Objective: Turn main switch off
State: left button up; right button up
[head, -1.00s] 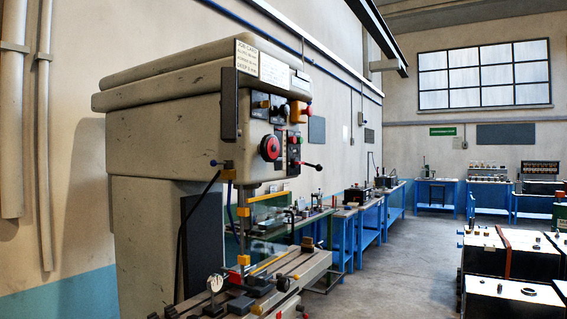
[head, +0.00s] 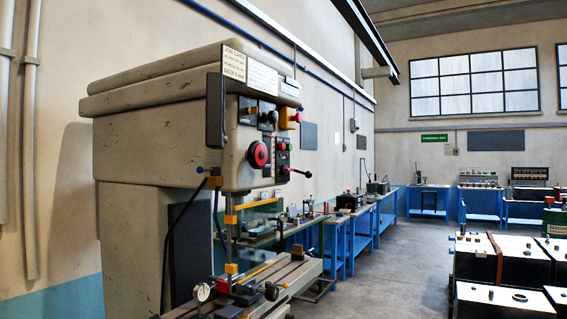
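A large beige drilling or milling machine (head: 140,150) stands at the left in the head view. Its front carries a control panel: a large red round knob (head: 259,154) on a black disc, a black switch plate (head: 248,111) with a small yellow part, a dark switch (head: 267,115), and an orange box with a red knob (head: 291,117). A dark button box (head: 283,158) has red and green buttons. I cannot tell from the labels which one is the main switch. Neither gripper is in view.
The machine's work table (head: 265,285) juts out below. Blue benches (head: 361,226) line the wall. Grey floor (head: 400,280) between is clear.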

aim_at(285, 169)
jog(key=i+l+z, duration=0.1)
jog(key=i+l, duration=0.65)
jog(key=l, duration=0.2)
jog(key=i+l+z, duration=0.15)
jog(key=i+l, duration=0.6)
jog(key=l, duration=0.2)
